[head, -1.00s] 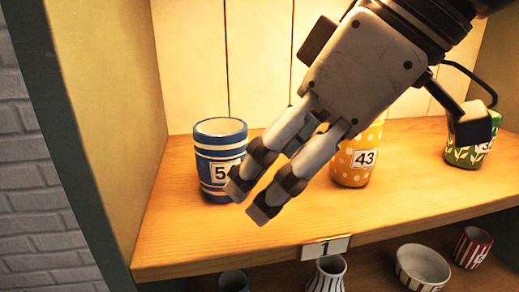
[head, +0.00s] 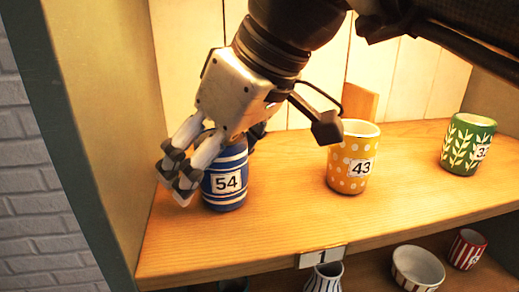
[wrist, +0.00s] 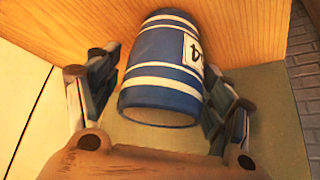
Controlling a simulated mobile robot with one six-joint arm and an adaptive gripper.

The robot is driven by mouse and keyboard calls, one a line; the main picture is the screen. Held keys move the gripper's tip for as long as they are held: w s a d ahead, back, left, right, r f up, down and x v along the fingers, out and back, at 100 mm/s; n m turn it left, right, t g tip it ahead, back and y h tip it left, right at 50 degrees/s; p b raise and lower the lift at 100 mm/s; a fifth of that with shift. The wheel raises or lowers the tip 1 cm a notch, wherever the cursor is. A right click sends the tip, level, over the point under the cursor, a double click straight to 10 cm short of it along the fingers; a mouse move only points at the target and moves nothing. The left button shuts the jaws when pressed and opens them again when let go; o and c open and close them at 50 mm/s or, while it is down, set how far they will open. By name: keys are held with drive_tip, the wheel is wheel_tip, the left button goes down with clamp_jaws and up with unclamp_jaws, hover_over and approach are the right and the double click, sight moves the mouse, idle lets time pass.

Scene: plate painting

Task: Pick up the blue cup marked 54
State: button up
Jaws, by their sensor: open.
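The blue cup marked 54 (head: 226,187) stands upright on the upper shelf at the left, with white bands and a white number label. In the wrist view, my gripper (wrist: 164,84) has a finger on each side of the cup. I cannot tell whether either finger touches it.
A yellow dotted cup marked 43 (head: 352,172) stands to the right, with a green leaf-patterned cup (head: 468,145) farther right. The shelf's left wall (head: 110,110) is close to my gripper. The lower shelf holds a striped bowl (head: 418,270) and a red striped cup (head: 467,250).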

drive_tip(key=c, duration=1.3)
